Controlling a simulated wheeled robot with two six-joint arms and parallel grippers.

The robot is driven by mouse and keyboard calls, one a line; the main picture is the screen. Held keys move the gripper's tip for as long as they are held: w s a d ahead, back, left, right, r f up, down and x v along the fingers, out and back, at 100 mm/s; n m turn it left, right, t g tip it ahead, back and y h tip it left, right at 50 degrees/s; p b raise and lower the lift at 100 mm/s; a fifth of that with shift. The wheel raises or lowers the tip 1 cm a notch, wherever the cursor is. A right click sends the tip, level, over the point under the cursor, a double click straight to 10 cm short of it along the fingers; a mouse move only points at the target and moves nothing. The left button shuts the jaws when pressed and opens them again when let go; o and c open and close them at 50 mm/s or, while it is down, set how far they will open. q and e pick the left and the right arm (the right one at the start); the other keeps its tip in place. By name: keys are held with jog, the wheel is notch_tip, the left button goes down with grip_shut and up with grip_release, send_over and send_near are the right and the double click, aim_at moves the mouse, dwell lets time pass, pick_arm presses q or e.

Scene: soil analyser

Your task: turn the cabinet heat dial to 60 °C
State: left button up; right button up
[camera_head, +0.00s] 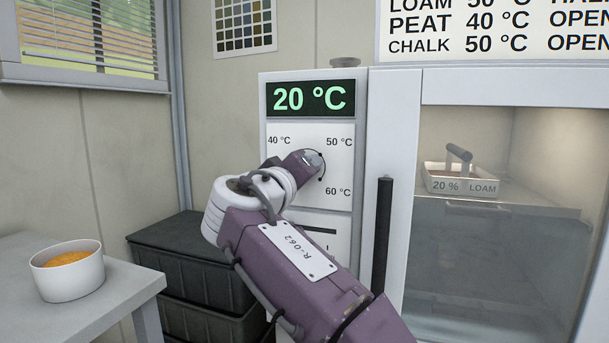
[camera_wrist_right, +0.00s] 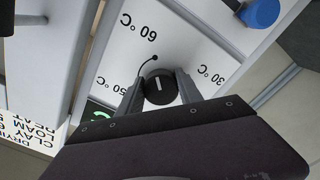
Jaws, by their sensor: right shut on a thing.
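The heat dial (camera_wrist_right: 160,87) is a round dark knob with a white line, on a white panel (camera_head: 336,228) of the cabinet. My right gripper (camera_wrist_right: 158,90) is shut on the dial, one finger on each side. In the head view my right gripper (camera_head: 313,162) covers most of the dial. The 40, 50 and 60 °C marks show around it there; the wrist view shows 60 and 30 °C marks upside down. The display (camera_head: 310,98) above reads 20 °C. Which mark the white line points to I cannot tell. My left gripper is out of view.
A tall black door handle (camera_head: 382,235) stands right of the panel. Behind the glass sits a tray (camera_head: 465,184) labelled 20 % LOAM. A blue knob (camera_wrist_right: 261,12) shows in the wrist view. Black crates (camera_head: 175,240) and a table (camera_head: 95,305) with a white bowl (camera_head: 72,280) are at left.

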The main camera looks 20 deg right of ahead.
jog(key=shift+f, duration=0.1)
dwell(0.3)
jog(key=o, duration=1.4)
jog(key=shift+c, duration=0.2)
jog(key=v, duration=0.9)
jog(key=shift+p, duration=0.45)
